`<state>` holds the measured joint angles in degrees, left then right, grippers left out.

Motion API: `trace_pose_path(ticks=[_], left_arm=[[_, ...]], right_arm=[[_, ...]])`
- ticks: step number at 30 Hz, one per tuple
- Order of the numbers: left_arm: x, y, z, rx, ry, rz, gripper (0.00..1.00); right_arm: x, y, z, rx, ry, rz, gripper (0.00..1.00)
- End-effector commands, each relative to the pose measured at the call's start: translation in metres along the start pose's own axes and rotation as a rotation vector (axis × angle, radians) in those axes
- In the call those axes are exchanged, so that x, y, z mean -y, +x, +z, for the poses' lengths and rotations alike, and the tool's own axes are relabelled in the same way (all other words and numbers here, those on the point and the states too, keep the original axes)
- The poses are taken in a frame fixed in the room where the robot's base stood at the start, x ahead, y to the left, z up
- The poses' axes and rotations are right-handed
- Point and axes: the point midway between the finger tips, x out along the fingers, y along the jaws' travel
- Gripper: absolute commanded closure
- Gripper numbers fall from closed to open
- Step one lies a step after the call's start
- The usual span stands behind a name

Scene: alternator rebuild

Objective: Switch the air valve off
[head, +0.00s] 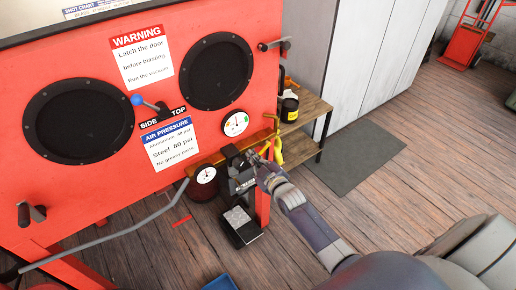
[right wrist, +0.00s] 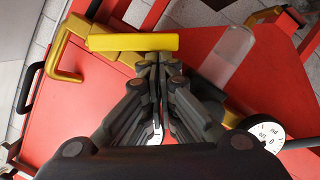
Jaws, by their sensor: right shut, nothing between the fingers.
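The air valve appears to be the one with a yellow lever (right wrist: 132,42), which lies crosswise just past my fingertips in the right wrist view. In the head view, yellow parts (head: 277,150) show at the right end of the brass-coloured pipe, beside my gripper. My right gripper (head: 252,157) is shut and empty in front of the red cabinet's lower right corner. In the right wrist view its fingers (right wrist: 160,60) are together, close to the lever; I cannot tell if they touch it. My left gripper is not in view.
The red blasting cabinet (head: 98,203) carries a white dial gauge (head: 235,123), a blue-knobbed selector (head: 138,100) and two round black ports. A second gauge (head: 205,175) sits below the pipe. A wooden shelf (head: 305,108) stands to the right.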

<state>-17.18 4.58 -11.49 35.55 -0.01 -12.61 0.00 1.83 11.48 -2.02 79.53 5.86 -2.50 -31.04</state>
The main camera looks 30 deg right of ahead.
Motion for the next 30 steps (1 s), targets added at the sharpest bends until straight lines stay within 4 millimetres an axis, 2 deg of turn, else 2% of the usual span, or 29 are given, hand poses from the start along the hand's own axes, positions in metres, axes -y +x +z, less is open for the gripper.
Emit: trace_pose_path(ticks=[6, 18, 30], left_arm=[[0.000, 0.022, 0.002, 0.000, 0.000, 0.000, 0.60], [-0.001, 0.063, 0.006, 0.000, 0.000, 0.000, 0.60], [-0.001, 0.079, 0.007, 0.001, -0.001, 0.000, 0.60]], right_arm=[[0.012, 0.005, 0.018, 0.001, -0.199, 0.050, 1.00], [0.017, 0.011, 0.046, 0.002, -0.566, 0.142, 1.00], [0.011, 0.016, 0.064, 0.001, -0.571, 0.143, 1.00]])
